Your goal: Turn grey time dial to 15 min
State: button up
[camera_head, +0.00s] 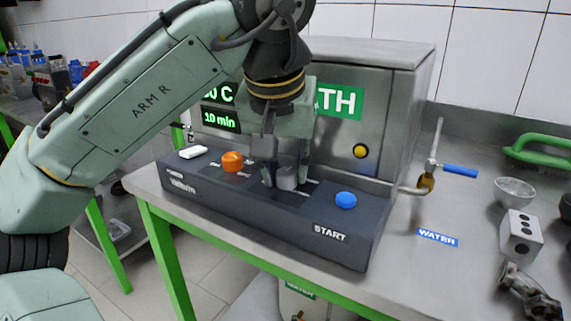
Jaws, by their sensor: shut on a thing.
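The grey time dial (287,178) sits on the dark control panel (210,206) in front of the steel bath. My gripper (284,174) points down from above and is shut on the grey dial, with its fingers at the dial's sides and hiding part of it. The green display (220,119) on the bath's front reads "10 min". A temperature line above it is partly hidden by my arm and ends in "0 C".
An orange dial (232,161) stands left of the grey one, and a blue START button (346,200) stands to its right. A white switch (193,152) is at the panel's left. A blue-handled water tap (452,170) and a glass bowl (514,191) are further right.

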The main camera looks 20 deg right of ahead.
grip_shut()
jog(key=shift+r+m+p, duration=0.15)
jog(key=shift+m+p, duration=0.25)
jog(key=shift+p, duration=0.1)
jog(key=shift+r+m+g+h+p, duration=0.1)
jog(key=shift+m+g+h+p, duration=0.25)
jog(key=shift+m+p, duration=0.7)
jog(key=m+p, duration=0.2)
jog(key=m+g+h+p, duration=0.1)
jog(key=m+p, duration=0.1)
jog(key=p, duration=0.1)
jog(key=shift+w+a+m+g, duration=0.15)
jog(key=shift+m+g, duration=0.1)
jog(key=m+g+p, duration=0.2)
jog(key=m+p, duration=0.3)
jog(key=shift+w, duration=0.15)
jog(key=shift+w+m+g+p, duration=0.1)
jog(key=shift+m+g+p, duration=0.5)
jog(key=shift+m+p, duration=0.85)
jog(key=shift+f, duration=0.25)
